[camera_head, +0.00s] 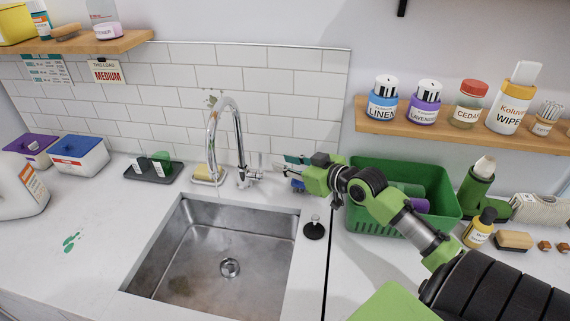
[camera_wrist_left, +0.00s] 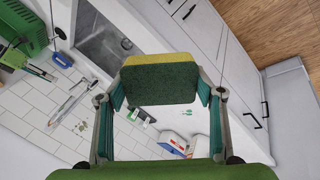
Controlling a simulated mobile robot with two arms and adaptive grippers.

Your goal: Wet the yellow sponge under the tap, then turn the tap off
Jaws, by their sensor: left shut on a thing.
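In the left wrist view, a sponge (camera_wrist_left: 160,84) with a dark green face and a yellow edge sits between the two fingers of my left gripper (camera_wrist_left: 161,92), which is shut on it. The left gripper is outside the head view. The chrome tap (camera_head: 239,140) stands behind the steel sink (camera_head: 180,250), its spout curving over the basin. My right gripper (camera_head: 290,169) is at the right of the tap, close to its side lever (camera_head: 256,174). Its finger gap is too small to judge. I cannot make out clearly whether water runs from the spout.
A yellow block on a small dish (camera_head: 208,178) lies left of the tap, beside a dark tray (camera_head: 154,173). A black-based stopper (camera_head: 314,229) stands right of the sink. A green basket (camera_head: 380,170) is behind my right arm. The counter left of the sink is mostly clear.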

